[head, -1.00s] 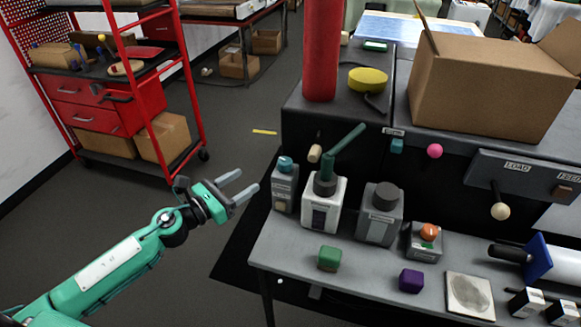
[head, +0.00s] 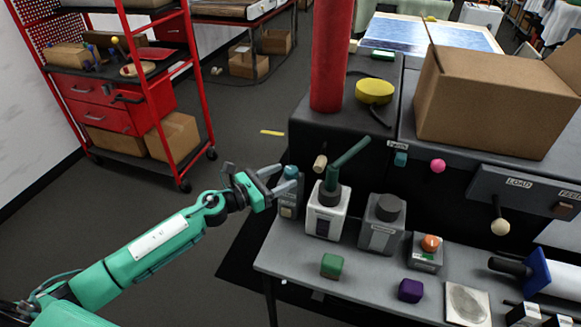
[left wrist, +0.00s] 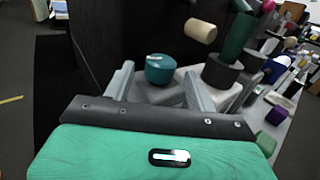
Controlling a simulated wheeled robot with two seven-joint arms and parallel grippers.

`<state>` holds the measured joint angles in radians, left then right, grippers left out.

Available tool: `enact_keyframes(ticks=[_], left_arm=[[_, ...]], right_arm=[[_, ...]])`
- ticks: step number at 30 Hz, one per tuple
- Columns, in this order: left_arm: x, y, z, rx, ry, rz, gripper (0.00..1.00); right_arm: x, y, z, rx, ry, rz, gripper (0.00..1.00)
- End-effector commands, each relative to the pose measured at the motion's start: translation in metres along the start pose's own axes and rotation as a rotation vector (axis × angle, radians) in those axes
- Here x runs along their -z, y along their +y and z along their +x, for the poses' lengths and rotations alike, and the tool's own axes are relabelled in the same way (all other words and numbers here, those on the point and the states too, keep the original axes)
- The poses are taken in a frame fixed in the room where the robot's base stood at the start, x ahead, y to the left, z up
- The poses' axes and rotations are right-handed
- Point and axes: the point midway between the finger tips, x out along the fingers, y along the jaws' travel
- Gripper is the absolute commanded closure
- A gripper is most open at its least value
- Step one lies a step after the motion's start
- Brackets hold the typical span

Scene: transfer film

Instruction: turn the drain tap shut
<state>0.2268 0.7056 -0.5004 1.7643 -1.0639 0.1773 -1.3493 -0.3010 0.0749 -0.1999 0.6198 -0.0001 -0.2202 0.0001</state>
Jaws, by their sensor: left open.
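A small grey unit with a round teal knob (head: 290,172) on top stands at the left end of the grey table. I cannot tell from any label whether this is the drain tap. My left gripper (head: 280,181) is open at this unit, on its left side. In the left wrist view the teal knob (left wrist: 160,68) shows between and just beyond the two spread fingers (left wrist: 158,82); I see no clear contact. A pale wooden handle (head: 320,163) sticks out from the dark machine just behind, also seen in the left wrist view (left wrist: 200,31). My right gripper is not in view.
A green block (head: 332,265) and a purple block (head: 411,290) lie in front. A red cylinder (head: 328,55) stands on the machine.

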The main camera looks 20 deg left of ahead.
Motion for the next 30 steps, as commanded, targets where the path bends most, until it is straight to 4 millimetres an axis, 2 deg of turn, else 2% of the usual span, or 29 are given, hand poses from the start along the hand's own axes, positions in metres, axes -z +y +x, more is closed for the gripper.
enact_keyframes(ticks=[3,7,18,19,25,26,30], left_arm=[[-0.003,0.000,0.019,0.000,-0.002,-0.001,0.43],[-0.002,0.000,0.031,0.000,-0.002,-0.001,0.43],[0.000,0.000,0.036,0.000,0.000,0.000,0.43],[0.000,0.000,0.036,0.000,0.000,0.000,0.45],[0.000,0.000,0.036,0.000,0.000,0.000,0.84],[0.000,0.000,0.036,0.000,0.000,0.000,0.88],[-0.001,-0.001,0.036,-0.009,0.000,0.000,0.88]], right_arm=[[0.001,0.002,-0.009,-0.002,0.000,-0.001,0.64],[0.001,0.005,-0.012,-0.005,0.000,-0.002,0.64],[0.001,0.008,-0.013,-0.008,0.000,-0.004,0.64],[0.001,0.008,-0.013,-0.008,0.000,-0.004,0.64],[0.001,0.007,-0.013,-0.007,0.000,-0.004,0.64],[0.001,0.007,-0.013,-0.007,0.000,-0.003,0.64],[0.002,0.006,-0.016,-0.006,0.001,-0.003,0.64]])
